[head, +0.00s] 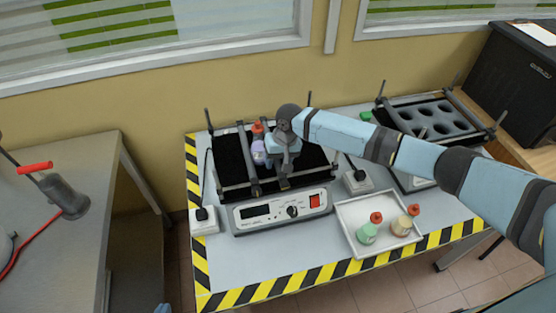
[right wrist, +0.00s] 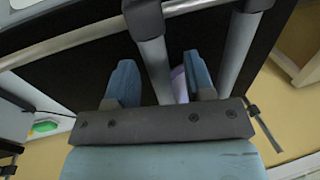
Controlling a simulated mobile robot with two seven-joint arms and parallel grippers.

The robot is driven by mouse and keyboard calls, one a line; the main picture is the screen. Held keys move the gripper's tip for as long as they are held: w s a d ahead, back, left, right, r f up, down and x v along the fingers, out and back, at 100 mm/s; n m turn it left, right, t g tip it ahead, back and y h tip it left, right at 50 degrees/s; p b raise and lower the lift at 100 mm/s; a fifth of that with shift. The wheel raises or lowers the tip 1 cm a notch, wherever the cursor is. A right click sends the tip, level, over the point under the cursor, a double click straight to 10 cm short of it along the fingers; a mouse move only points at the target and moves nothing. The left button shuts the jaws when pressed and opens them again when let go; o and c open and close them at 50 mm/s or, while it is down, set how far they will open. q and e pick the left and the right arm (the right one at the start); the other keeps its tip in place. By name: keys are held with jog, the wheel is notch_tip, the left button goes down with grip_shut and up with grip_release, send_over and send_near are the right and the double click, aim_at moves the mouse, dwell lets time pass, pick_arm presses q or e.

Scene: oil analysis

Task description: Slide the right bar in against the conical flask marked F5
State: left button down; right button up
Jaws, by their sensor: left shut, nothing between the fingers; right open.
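A flask with pale purple contents and an orange-red cap (head: 259,152) stands on the black platform of the left shaker; its marking is not readable. The left bar (head: 247,160) runs along its left side. In the right wrist view, the right bar (right wrist: 155,65) with a black end clamp lies between the blue fingers of my open right gripper (right wrist: 162,80). A strip of the purple flask (right wrist: 180,85) shows between that bar and the right finger, and the left bar (right wrist: 237,50) lies beyond. Only a blue tip of my left gripper (head: 162,308) shows at the bottom edge.
The shaker's control panel (head: 283,210) faces front. A white tray (head: 352,229) with two capped flasks stands to its right. A second shaker with a holed rack (head: 430,119) stands at the back right. Black platform is free right of the gripper.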

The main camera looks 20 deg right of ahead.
notch_tip(320, 180, up, 14)
jog(key=d+b, duration=0.1)
jog(key=d, duration=0.1)
jog(key=shift+d+f, duration=0.2)
jog(key=shift+d, duration=0.1)
jog(key=shift+s, duration=0.1)
jog(key=s+a+f+n+t+y, duration=0.15)
jog(key=s+a+f, duration=0.25)
jog(key=s, duration=0.5)
jog(key=s+a+f+n, duration=0.2)
jog(key=s+a+f, duration=0.2)
jog(key=s, duration=0.4)
jog(key=s+d+t+h, duration=0.1)
jog(key=s+d+h, duration=0.1)
jog(key=s+d, duration=0.65)
jog(key=s+d+t+h, duration=0.15)
jog(key=s+d, duration=0.35)
jog(key=s, duration=0.6)
jog(key=w+a+f+t+y, duration=0.1)
jog(key=w+a+f+t, duration=0.2)
jog(key=f, duration=0.3)
jog(key=w+a+f+t+y+p, duration=0.1)
jog(key=w+a+f+t+y, duration=0.1)
jog(key=f, duration=0.4)
jog(key=shift+w+a+f+t, duration=0.15)
jog(key=shift+w+a+t, duration=0.3)
jog(key=shift+a+t, duration=0.45)
